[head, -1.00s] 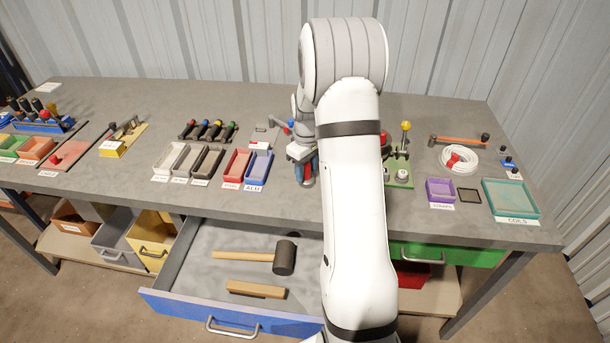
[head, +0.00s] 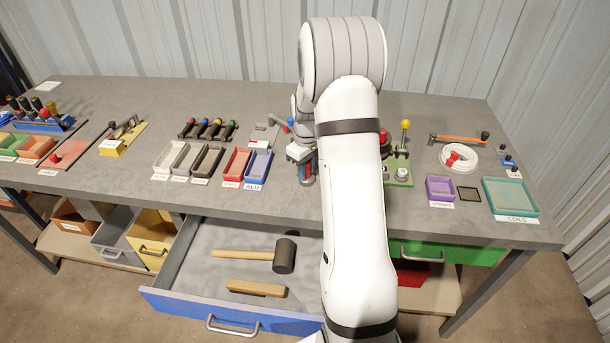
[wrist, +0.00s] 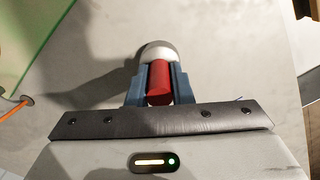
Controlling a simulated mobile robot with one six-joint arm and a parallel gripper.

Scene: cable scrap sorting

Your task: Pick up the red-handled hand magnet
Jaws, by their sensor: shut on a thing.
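My gripper (wrist: 160,87) is shut on the red-handled hand magnet. Its two blue fingers sit on either side of the red handle (wrist: 160,78), which lies between them in the wrist view. The magnet's pale rounded end (wrist: 158,50) shows beyond the fingertips over the grey bench. In the head view my gripper (head: 306,173) is low over the bench, right of the blue ALU tray, and partly hidden by my arm. I cannot tell whether the magnet touches the bench.
The blue ALU tray (head: 268,154) and red tray (head: 226,173) stand left of my gripper. A green board (head: 405,176) with knobbed parts lies to the right, partly behind my arm. Below, an open blue drawer (head: 176,312) holds a mallet (head: 284,257) and a wooden block (head: 256,288).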

